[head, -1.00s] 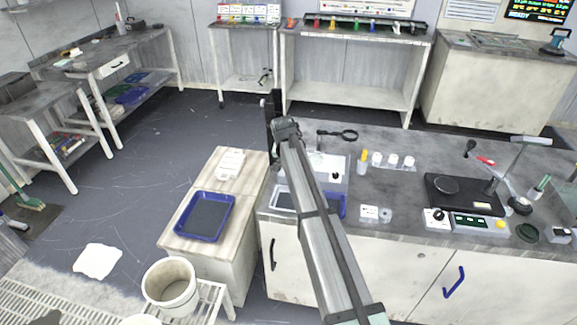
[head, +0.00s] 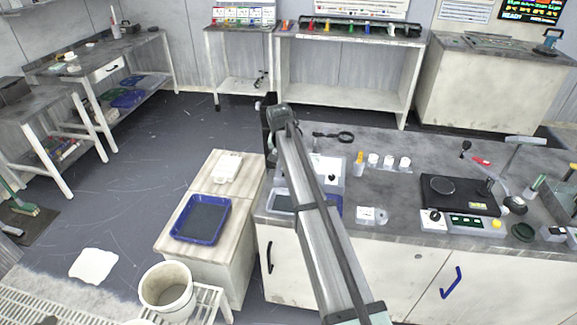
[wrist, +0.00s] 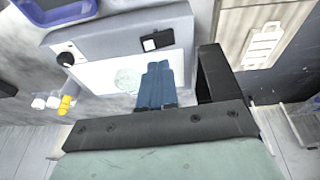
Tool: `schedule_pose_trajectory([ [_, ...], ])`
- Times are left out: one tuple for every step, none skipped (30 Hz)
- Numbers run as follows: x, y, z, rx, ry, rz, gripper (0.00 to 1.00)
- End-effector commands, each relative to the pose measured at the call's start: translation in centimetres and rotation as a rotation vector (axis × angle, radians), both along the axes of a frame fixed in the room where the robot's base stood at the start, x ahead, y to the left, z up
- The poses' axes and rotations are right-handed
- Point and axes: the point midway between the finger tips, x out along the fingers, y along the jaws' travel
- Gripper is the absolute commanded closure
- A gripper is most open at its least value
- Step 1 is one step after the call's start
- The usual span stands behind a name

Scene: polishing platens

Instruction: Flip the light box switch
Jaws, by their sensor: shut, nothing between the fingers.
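The light box (head: 334,165) sits at the left end of the grey bench, partly hidden behind my arm in the head view. A gap to the switch shows in the picture; I cannot tell the height. The fingertips are hidden in the head view.
A magnifier (head: 340,136), an orange-capped bottle (head: 359,164) and white jars (head: 389,161) stand near the light box. A blue tray (head: 201,219) lies on the cabinet to the left. A balance-like black unit (head: 455,192) stands farther right.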

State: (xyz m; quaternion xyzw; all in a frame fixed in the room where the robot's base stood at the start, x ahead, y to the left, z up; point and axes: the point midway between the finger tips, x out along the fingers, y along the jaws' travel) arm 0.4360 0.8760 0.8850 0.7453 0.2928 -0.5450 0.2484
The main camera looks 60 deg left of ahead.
Motion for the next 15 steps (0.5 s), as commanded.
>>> schedule_pose_trajectory([
  [-0.4, -0.2, 1.1, 0.001, 0.0, 0.0, 1.0],
  [-0.6, -0.3, 1.7, 0.002, -0.001, 0.0, 1.0],
  [-0.9, -0.3, 2.4, 0.002, -0.001, 0.0, 1.0],
  [-1.1, -0.3, 3.0, 0.002, -0.001, 0.001, 1.0],
  [-1.3, -0.4, 3.5, 0.001, 0.0, 0.0, 1.0],
  [-1.5, -0.5, 4.2, 0.001, 0.0, 0.0, 1.0],
  [-1.7, -0.5, 4.7, 0.001, 0.0, 0.0, 1.0],
  [-1.8, -0.5, 5.2, 0.001, 0.0, 0.0, 1.0],
  [-2.0, -0.6, 5.7, 0.001, 0.0, 0.0, 1.0],
  [-2.2, -0.6, 6.2, 0.001, 0.0, 0.0, 1.0],
  [-2.3, -0.7, 6.5, 0.001, 0.0, 0.0, 1.0],
  [-2.4, -0.7, 7.0, 0.001, 0.0, 0.0, 1.0],
  [-2.5, -0.7, 7.3, 0.001, 0.0, 0.0, 1.0],
  [-2.6, -0.8, 7.5, 0.001, 0.0, 0.0, 1.0],
  [-2.7, -0.8, 7.8, 0.0, 0.0, 0.0, 1.0],
])
